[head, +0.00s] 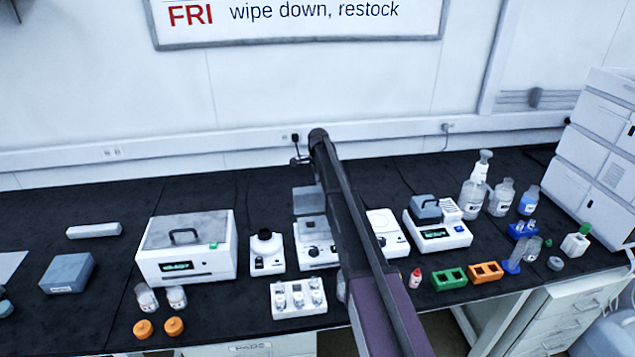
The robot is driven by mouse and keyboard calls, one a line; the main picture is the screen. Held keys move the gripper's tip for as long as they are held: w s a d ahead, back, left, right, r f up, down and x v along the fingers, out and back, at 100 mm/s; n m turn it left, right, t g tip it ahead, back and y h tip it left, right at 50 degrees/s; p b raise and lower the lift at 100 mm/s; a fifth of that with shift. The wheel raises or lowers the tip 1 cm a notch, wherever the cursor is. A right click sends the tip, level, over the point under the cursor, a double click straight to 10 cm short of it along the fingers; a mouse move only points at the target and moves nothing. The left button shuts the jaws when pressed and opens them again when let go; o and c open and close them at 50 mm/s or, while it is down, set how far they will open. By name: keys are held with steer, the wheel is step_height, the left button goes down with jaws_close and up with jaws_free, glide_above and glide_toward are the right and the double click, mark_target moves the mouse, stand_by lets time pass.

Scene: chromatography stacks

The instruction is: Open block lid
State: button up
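A small white block unit (436,236) with a green display stands right of centre on the black bench. Its grey-blue lid (426,208) with a dark handle sits on top and looks closed. A larger white box unit (187,265) on the left also has a grey lid (186,231) with a black handle, shut. The picture does not say which lid is the block lid. My arm rises from the bottom edge across the centre and hides part of the bench. I cannot make out my gripper or its fingers.
A white vial rack (298,298), a green rack (449,280) and an orange rack (485,272) lie along the front. Bottles (473,198) stand right of the block unit. A tall white stack (603,150) closes the right end. The back strip is mostly clear.

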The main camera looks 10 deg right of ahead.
steer(key=shift+w, duration=0.15)
steer(key=w+r+p, duration=0.2)
steer(key=w, duration=0.5)
steer(key=w+r+p, duration=0.3)
steer(key=w, duration=0.5)
stand_by(2.2)
stand_by(0.3)
steer(key=shift+s, duration=0.3)
jaws_close()
steer(key=s+n, duration=0.9)
steer(key=s, duration=2.2)
steer(key=s+n, duration=0.9)
steer(key=s, duration=2.2)
steer(key=shift+a+g, duration=0.35)
steer(key=shift+g, duration=0.05)
